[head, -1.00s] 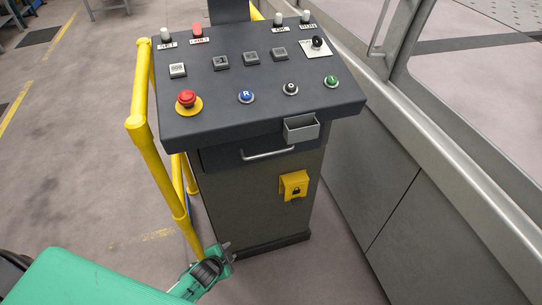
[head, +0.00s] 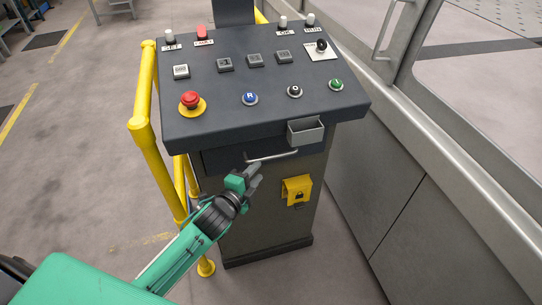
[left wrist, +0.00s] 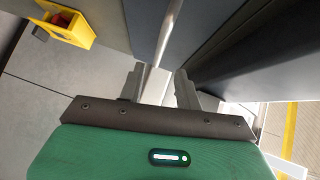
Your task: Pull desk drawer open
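The desk drawer (head: 222,161) is a dark front under the sloped top of the console, and it looks closed. Its pale bar handle (head: 272,156) runs across the front. My left gripper (head: 256,173) is just below and left of the handle in the head view. In the left wrist view my left gripper (left wrist: 160,76) has its two fingers apart. The handle bar (left wrist: 171,28) lines up with the gap between the fingertips. I cannot tell whether the fingers touch it. My right gripper is not in view.
The console top (head: 215,100) carries several buttons and a red emergency stop (head: 191,100). A small grey bin (head: 306,132) hangs right of the handle, and a yellow lock box (head: 297,190) sits below. A yellow rail (head: 146,110) stands left. A grey machine wall (head: 430,200) is at right.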

